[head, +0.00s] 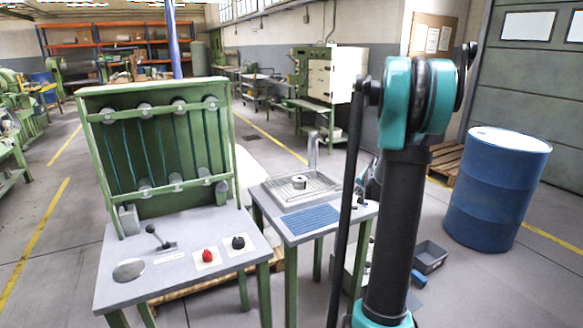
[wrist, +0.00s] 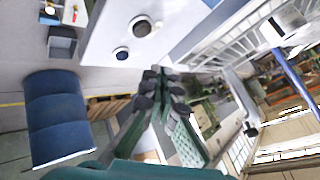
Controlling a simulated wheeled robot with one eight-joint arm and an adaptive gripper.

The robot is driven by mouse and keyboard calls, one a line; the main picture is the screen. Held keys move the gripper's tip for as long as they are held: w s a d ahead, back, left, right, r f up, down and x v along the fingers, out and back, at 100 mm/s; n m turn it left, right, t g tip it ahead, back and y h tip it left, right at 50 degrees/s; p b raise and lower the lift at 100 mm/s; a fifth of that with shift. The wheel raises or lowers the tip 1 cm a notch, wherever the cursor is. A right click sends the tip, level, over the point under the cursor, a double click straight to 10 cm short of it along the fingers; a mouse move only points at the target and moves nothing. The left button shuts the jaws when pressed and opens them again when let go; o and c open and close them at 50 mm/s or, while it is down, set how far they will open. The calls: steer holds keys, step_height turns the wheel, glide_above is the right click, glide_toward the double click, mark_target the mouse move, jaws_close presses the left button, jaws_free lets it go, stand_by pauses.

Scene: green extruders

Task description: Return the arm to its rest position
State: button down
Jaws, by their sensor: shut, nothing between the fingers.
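My arm stands raised on the right of the head view, with a dark upright link and a teal joint at the top. My gripper (wrist: 165,82) shows in the middle of the wrist view, its dark padded fingers close together with nothing between them. In the head view I cannot make it out clearly behind the arm. A green extruder rig (head: 165,150) with rollers and strands stands on a grey table (head: 115,270) at the left. A smaller table (head: 330,222) with a metal tray and tap stands between it and my arm.
A blue barrel (head: 497,190) stands at the right; the wrist view also shows it (wrist: 57,118). A red knob (head: 207,256), a black knob (head: 238,242) and a lever (head: 155,235) are on the grey table. A dark bin (head: 430,257) lies on the floor. Open floor lies at front right.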

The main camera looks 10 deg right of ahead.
steer(key=s+a+f+n+g, duration=0.1)
steer(key=s+a+f+n, duration=0.1)
steer(key=s+a, duration=0.5)
steer(key=s+a+f+n+g, duration=0.2)
steer(key=s+a+n, duration=0.2)
steer(key=s, duration=1.2)
steer(key=s+a+f+n+g, duration=0.1)
steer(key=s+a+f+n, duration=0.1)
steer(key=s+a, duration=0.8)
steer(key=shift+s+f+n+g+y, duration=0.3)
steer(key=shift+s+n, duration=0.4)
steer(key=shift+s, duration=0.5)
